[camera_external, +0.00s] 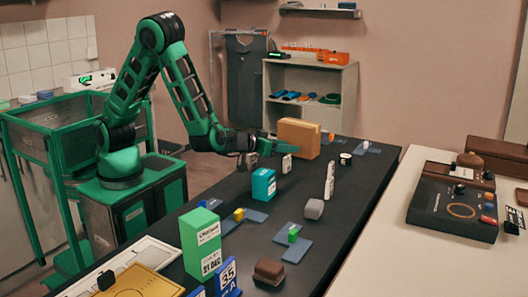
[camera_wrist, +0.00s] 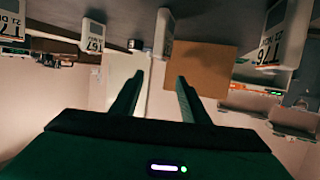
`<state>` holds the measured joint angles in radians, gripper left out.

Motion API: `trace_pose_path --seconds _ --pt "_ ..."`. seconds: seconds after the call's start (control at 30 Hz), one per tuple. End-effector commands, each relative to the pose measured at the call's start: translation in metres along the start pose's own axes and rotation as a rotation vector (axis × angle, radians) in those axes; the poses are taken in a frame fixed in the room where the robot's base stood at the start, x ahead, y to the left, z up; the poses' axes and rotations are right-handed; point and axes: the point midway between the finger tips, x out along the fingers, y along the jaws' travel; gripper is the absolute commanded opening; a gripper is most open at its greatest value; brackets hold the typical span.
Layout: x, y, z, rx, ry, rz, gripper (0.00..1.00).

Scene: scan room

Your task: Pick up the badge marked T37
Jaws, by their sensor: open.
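I cannot read T37 on anything in either view. Small white labelled pieces show in the external view: a short one (camera_external: 286,164) just right of my gripper and a tall one (camera_external: 329,182) farther right. In the wrist view, which looks upside down, white labelled pieces hang at the top: one at the left (camera_wrist: 93,36), a narrow one (camera_wrist: 163,34) and a large one (camera_wrist: 283,35) at the right. Their marks are blurred or inverted. My gripper (camera_external: 250,155) is low over the far left of the dark table. Its fingers (camera_wrist: 160,76) are apart with nothing between them.
A brown box (camera_external: 299,139) stands just beyond my gripper. A teal box (camera_external: 263,185), a green box (camera_external: 201,246), a grey block (camera_external: 314,209) and blue pads (camera_external: 288,247) crowd the dark table (camera_external: 365,195). A light counter (camera_external: 375,255) lies at the right.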

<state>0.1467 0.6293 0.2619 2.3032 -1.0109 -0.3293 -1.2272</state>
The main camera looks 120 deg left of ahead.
Motion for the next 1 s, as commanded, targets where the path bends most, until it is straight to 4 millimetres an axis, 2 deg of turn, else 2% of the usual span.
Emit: trace_pose_path --seconds 0.1,0.2,0.53,0.8,1.0 --pt "0.005 0.000 0.017 0.003 -0.002 -0.001 0.41" --pt "0.008 0.000 0.025 0.002 -0.001 0.000 0.41" --pt "0.012 0.000 0.040 0.001 -0.001 -0.001 0.41" --pt "0.053 0.000 0.038 -0.003 0.000 -0.001 0.41" --pt "0.062 0.000 0.038 0.000 0.000 0.000 0.41"
